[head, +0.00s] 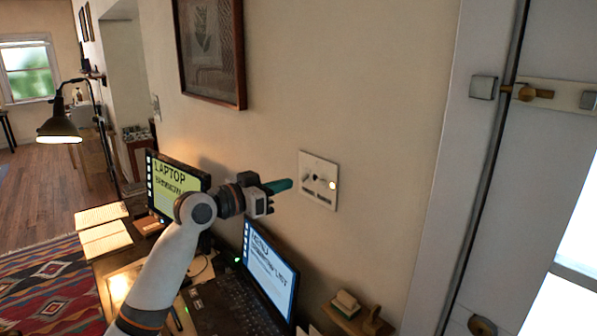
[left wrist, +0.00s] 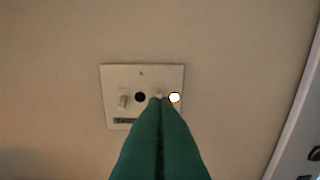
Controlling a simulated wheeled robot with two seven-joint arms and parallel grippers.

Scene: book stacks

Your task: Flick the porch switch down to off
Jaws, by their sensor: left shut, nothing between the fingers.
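A pale switch plate (head: 321,193) is fixed to the wall, and it also shows in the left wrist view (left wrist: 112,77). In the left wrist view its left toggle (left wrist: 123,98) has a dark round indicator (left wrist: 140,97) beside it. A second toggle is mostly hidden behind my fingertips, with a lit indicator (left wrist: 174,97) to its right. A dark label under the left toggle is too small to read. My left gripper (head: 289,185), with green fingers, is shut and empty, its tips at the second toggle (left wrist: 159,98); I cannot tell whether they touch. My right gripper is out of view.
Below the plate is a desk with an open laptop (head: 270,269), a second screen (head: 178,185) and small wooden items (head: 346,303). A framed picture (head: 209,50) hangs up left. A door with a bolt (head: 527,92) stands at right. The wall around the plate is clear.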

